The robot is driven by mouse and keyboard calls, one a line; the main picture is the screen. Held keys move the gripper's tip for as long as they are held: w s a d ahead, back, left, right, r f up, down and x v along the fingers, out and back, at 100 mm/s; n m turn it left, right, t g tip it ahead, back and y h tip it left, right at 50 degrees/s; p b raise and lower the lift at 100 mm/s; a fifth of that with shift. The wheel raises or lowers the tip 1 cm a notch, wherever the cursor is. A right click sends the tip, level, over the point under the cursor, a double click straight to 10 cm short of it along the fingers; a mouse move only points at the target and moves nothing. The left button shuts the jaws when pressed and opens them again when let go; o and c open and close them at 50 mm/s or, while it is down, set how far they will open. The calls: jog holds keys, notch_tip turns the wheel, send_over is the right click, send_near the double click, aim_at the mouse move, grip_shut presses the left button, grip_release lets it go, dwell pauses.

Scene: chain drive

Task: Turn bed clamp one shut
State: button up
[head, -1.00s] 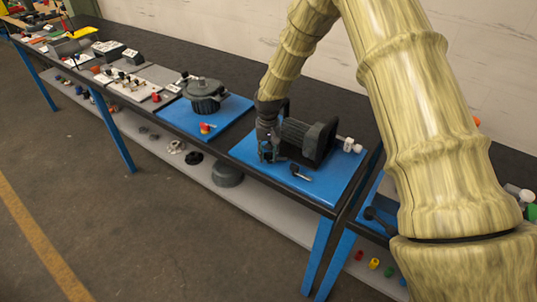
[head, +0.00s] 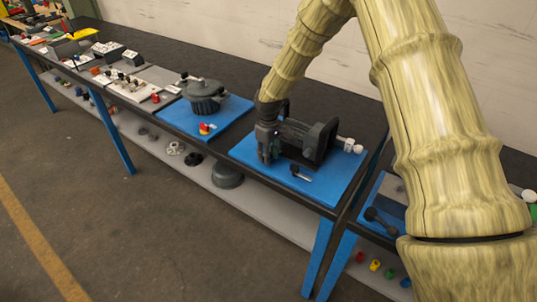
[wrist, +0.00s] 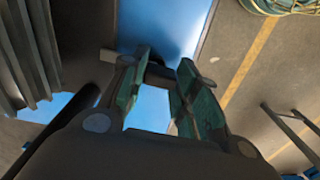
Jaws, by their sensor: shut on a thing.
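My gripper (head: 266,155) points down at the left front of a dark ribbed motor-like block on the blue bed plate (head: 245,148). In the wrist view its two green-padded fingers (wrist: 160,90) close on a dark piece (wrist: 158,75), which looks like part of a bed clamp. Lighter ends show beyond both fingers. A second small clamp with a dark lever (head: 301,173) sits near the plate's front edge, apart from the gripper. No label shows which clamp is number one. The fingers hide most of the held piece in the head view.
The dark block (head: 308,140) stands close to the right of my gripper, with a pale shaft end (head: 348,145). A round dark housing (head: 203,92) stands on another blue plate to the left. The bench's front edge is close by.

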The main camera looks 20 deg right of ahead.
jog(key=shift+d+n, duration=0.1)
jog(key=shift+n, duration=0.5)
jog(key=o, duration=1)
jog(key=shift+r, duration=0.1)
notch_tip(320, 180, up, 12)
jog(key=shift+f, duration=0.1)
dwell(0.3)
